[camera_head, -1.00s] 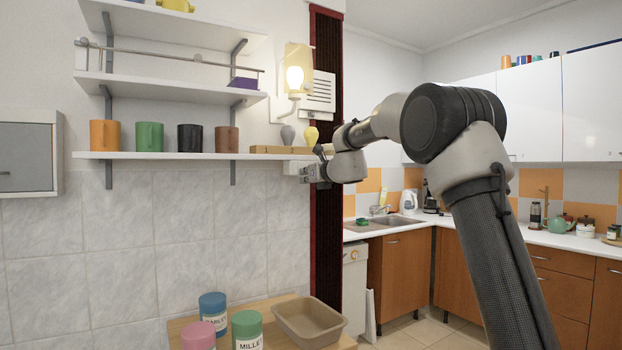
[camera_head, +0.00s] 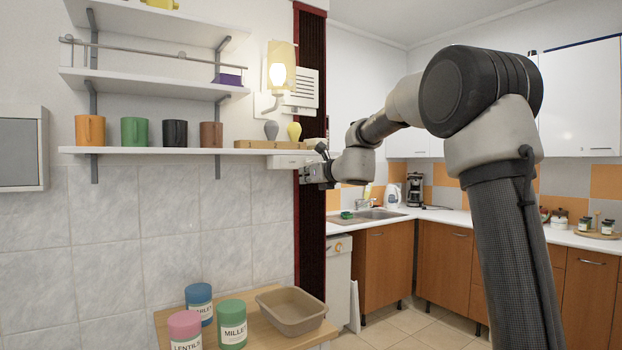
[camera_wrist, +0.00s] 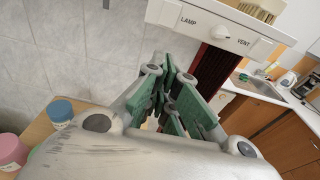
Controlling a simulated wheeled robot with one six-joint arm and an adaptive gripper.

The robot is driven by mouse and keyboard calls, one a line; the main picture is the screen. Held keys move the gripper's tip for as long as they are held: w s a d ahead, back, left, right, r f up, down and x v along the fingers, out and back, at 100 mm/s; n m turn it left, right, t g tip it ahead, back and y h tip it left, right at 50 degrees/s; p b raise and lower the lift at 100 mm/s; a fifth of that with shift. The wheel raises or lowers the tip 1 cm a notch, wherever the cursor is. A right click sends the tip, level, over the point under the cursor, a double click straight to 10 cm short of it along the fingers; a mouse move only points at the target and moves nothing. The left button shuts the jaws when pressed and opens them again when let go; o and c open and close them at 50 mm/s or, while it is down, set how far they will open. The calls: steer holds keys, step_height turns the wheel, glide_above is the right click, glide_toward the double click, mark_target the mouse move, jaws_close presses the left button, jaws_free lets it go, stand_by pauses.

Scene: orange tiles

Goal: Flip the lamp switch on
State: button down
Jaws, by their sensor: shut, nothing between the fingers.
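The position of the lamp switch is not clear. The wall lamp (camera_head: 277,76) above the shelf glows. My gripper (camera_head: 308,173) is beside and just below the panel's right end in the head view. In the wrist view my gripper (camera_wrist: 167,82) is shut and empty, below the panel, with no visible contact.
Below, a wooden table (camera_head: 262,337) holds canisters (camera_head: 231,325) and a beige bin (camera_head: 290,310). A dark red-framed column (camera_head: 311,240) stands right behind my gripper.

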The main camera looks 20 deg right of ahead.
steer(key=shift+s+d+f, duration=0.1)
steer(key=shift+s+d, duration=0.1)
steer(key=shift+s, duration=0.45)
steer(key=shift+s+d+f, duration=0.1)
steer(key=shift+s+d, duration=0.1)
steer(key=shift+s, duration=0.4)
